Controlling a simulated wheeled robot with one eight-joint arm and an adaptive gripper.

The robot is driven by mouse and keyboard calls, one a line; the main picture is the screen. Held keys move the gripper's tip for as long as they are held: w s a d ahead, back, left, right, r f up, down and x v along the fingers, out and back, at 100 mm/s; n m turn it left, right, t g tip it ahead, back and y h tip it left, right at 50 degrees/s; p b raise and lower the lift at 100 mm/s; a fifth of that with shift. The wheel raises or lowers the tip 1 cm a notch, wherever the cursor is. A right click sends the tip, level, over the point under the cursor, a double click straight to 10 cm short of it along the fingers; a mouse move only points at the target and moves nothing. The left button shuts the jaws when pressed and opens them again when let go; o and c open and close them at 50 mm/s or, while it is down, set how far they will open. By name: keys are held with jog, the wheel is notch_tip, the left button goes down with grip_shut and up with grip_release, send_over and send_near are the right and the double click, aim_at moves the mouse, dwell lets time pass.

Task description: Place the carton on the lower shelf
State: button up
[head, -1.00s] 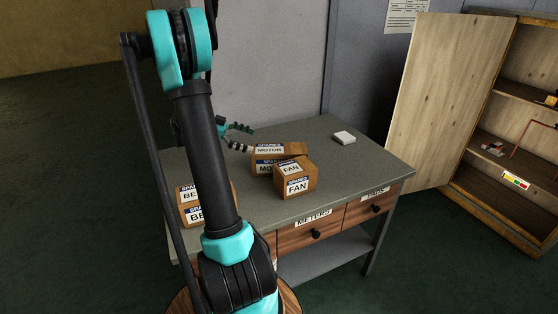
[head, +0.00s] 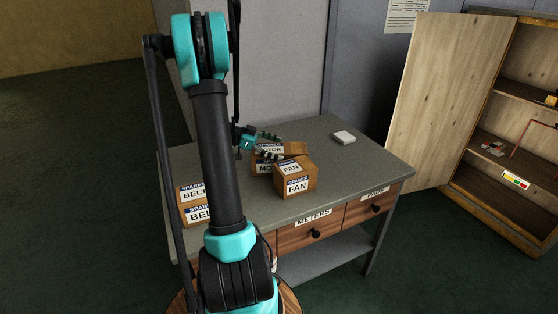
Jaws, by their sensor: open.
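Three cartons stand on the grey table. The FAN carton (head: 297,177) is nearest the middle. The MOTOR carton (head: 266,166) is just behind and left of it, partly hidden by my gripper and the FAN carton. The BELT carton (head: 194,203) is at the left, partly behind my arm. My gripper (head: 273,146) is open, its dark fingers pointing right at the MOTOR carton's top. I cannot tell whether they touch it. A lower shelf (head: 325,256) of grey metal shows under the table's drawers. A wooden cabinet at the right also has shelves, with a lower one (head: 500,191).
A small white box (head: 344,138) lies at the table's back right. The table top (head: 360,175) is clear on the right. The cabinet door (head: 446,100) stands open beside the table. Small items lie on the cabinet's shelves. Drawers (head: 318,234) with dark knobs face the front.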

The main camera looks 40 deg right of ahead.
jog(key=c, duration=1.9)
jog(key=shift+c, duration=0.4)
jog(key=shift+r, duration=0.2)
notch_tip(320, 180, up, 20)
jog(key=shift+f, duration=0.15)
